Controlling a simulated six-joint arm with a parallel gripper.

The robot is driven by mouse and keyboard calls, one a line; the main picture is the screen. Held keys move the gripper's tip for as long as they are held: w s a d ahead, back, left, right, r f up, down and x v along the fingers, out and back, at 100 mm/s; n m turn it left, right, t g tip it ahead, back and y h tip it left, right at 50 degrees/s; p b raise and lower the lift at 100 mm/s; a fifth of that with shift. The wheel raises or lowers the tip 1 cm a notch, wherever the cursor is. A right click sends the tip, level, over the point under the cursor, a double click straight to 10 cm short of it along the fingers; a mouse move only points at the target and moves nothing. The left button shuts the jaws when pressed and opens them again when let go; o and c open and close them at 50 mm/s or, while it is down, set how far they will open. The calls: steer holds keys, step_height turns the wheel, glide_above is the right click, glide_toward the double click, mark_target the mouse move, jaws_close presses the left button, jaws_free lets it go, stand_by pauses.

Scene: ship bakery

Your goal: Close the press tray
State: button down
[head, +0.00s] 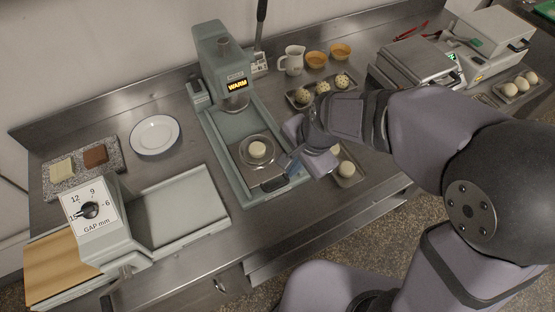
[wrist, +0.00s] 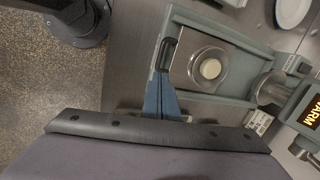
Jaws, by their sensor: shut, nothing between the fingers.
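The press (head: 213,50) is a grey-green machine with a lit WARM display and a long base frame. Its metal press tray (head: 272,172) lies at the front end of that base, out from under the press head. A round plate (head: 243,153) on the tray holds a pale dough ball (head: 257,149). The tray's dark handle (head: 274,185) is at its front edge. My gripper (head: 288,169) has blue fingers, shut and empty, close beside the handle. In the wrist view the fingertips (wrist: 162,76) are by the handle (wrist: 168,54); I cannot tell whether they touch.
Right of the press stand a tray of speckled buns (head: 300,105), a white jug (head: 292,60) and orange bowls (head: 316,59). A waffle-iron-like appliance (head: 414,62) is further right. Left are a white plate (head: 155,135) and a roller machine with a GAP dial (head: 91,210).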

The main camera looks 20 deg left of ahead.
mark_target(273, 165)
steer(key=w+m, duration=0.1)
steer(key=m, duration=0.4)
steer(key=w+a+r+m, duration=0.1)
steer(key=m, duration=0.5)
steer(key=w+a+r+m+t+y, duration=0.1)
steer(key=m, duration=0.5)
steer(key=shift+a, duration=0.2)
steer(key=shift+f, duration=0.1)
steer(key=shift+b+x, duration=0.3)
steer(key=shift+x, duration=4.65)
